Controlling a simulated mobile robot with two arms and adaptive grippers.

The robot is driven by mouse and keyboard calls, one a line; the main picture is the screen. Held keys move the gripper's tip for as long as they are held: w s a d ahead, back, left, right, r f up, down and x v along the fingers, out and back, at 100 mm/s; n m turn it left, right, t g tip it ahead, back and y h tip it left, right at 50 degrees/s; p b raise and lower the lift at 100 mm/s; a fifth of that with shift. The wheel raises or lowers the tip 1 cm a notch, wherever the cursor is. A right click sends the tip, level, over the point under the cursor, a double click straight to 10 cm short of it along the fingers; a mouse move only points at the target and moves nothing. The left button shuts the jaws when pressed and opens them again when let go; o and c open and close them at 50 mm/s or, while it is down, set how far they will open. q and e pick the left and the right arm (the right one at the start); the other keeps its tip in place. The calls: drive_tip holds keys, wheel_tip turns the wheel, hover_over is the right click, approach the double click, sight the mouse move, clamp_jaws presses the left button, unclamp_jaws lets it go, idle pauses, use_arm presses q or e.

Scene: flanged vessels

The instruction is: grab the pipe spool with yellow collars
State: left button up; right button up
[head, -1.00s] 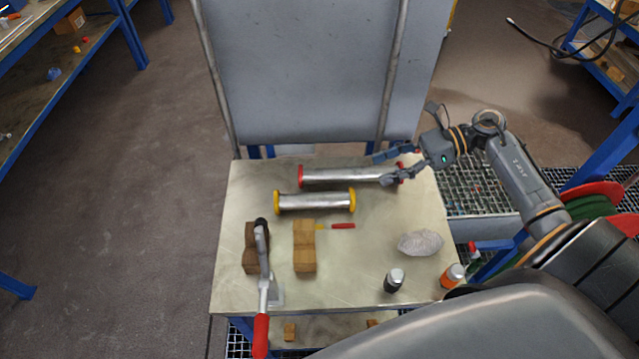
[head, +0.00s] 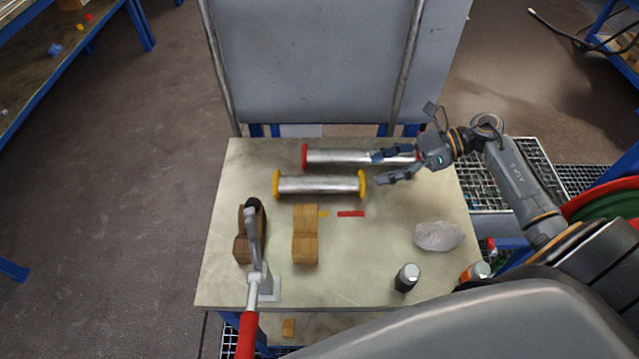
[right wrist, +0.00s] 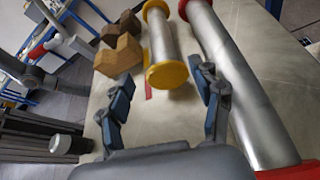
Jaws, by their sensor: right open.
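The pipe spool with yellow collars (head: 320,185) lies crosswise on the table, a silver tube with a yellow flange at each end. In the right wrist view the spool (right wrist: 163,45) points away, with its near yellow collar between and beyond my fingers. My right gripper (head: 376,168) is open and empty, just right of the spool's right collar. In the right wrist view its blue-padded fingers (right wrist: 160,95) are spread. A similar spool with red collars (head: 345,158) lies behind, partly covered by my right fingers. My left gripper is not in view.
Wooden blocks (head: 305,235), a red-handled clamp (head: 252,270), a red-and-yellow tool (head: 350,213), a grey lump (head: 438,236), a dark bottle (head: 406,278) and an orange bottle (head: 475,271) are on the table (head: 340,285). A grey panel (head: 310,60) stands behind it.

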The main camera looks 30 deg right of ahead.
sight(340, 177)
drive_tip(key=p+x, duration=0.1)
drive_tip(key=x, duration=0.5)
drive_tip(key=shift+r, duration=0.15)
drive_tip(key=shift+w+a+p, duration=0.2)
drive_tip(key=shift+a+p, duration=0.15)
drive_tip(key=shift+p, duration=0.1)
drive_tip(key=p+x, duration=0.1)
drive_tip(key=x, duration=0.2)
drive_tip(key=shift+w+a+p, duration=0.25)
drive_tip(key=shift+p, duration=0.05)
drive_tip(key=shift+w+a+f, duration=0.1)
drive_tip(key=shift+a+f, duration=0.2)
clamp_jaws()
